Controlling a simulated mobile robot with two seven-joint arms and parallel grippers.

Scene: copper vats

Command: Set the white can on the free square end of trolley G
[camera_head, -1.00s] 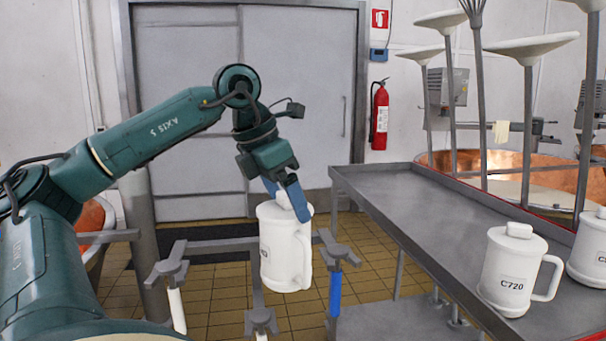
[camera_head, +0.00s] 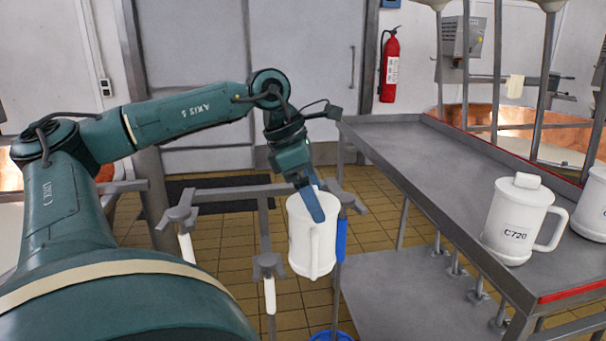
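A white can (camera_head: 300,248) with a side handle hangs below my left gripper (camera_head: 316,204). The blue fingers reach down over the can's top and appear shut on it; the exact grip at the lid is partly hidden. The can hangs upright or nearly so, clear of the floor, left of a grey metal trolley (camera_head: 425,150). No letter G shows on this trolley. Another white can marked C720 (camera_head: 518,220) stands on its top, with a further white can (camera_head: 592,205) cut off at the right edge. My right gripper is out of view.
A grey frame with several pronged holders (camera_head: 268,264) stands close around and behind the held can; a blue-sleeved post (camera_head: 341,240) is beside it. The trolley's far top is bare, with a lower shelf (camera_head: 400,300) beneath. A fire extinguisher (camera_head: 389,66) hangs on the wall.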

